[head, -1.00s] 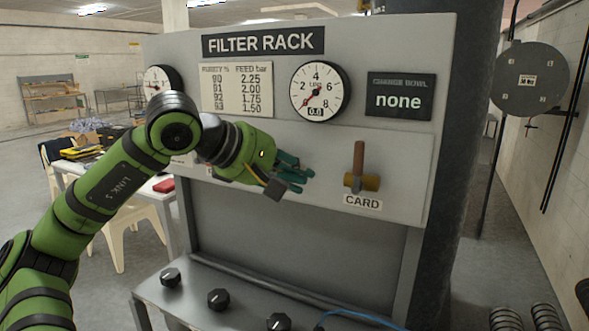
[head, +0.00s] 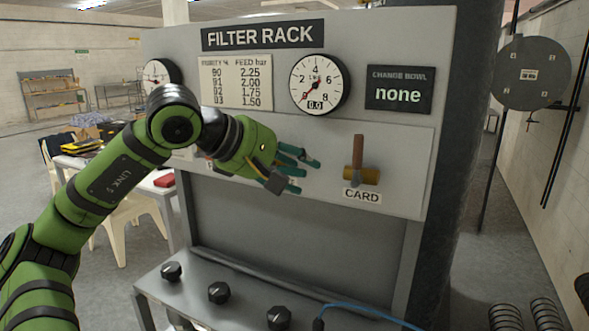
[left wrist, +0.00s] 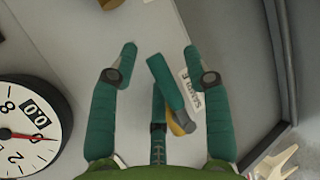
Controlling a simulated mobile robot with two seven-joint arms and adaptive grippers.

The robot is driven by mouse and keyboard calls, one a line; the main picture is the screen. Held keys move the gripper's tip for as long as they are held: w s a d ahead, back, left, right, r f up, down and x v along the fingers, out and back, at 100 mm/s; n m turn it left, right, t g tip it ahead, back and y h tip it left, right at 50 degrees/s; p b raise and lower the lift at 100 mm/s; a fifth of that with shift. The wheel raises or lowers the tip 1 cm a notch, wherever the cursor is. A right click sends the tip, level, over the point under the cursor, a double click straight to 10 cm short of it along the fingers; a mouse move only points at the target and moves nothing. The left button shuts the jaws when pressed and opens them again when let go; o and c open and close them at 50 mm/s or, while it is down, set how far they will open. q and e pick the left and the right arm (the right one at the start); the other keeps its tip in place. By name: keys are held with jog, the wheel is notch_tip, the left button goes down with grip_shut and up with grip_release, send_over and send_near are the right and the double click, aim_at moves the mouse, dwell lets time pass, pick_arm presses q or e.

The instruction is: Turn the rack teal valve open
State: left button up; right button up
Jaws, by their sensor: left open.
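In the head view the gripper largely hides the teal valve. My right gripper is not in view.
A brown-handled valve (head: 358,160) labelled CARD stands upright to the right of my gripper. The round gauge (head: 319,84) above reads 0.0. Black knobs (head: 219,292) and a blue cable (head: 365,313) are on the ledge below. A table with tools is behind on the left.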

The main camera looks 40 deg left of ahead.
aim_at(288, 167)
pick_arm(q)
jog(key=shift+s+a+r, duration=0.25)
jog(key=shift+s+r, duration=0.15)
jog(key=shift+s, duration=0.05)
jog(key=v, duration=0.5)
jog(key=shift+s+a, duration=0.1)
jog(key=shift+s, duration=0.25)
jog(key=shift+s+r, duration=0.4)
jog(key=shift+s, duration=0.1)
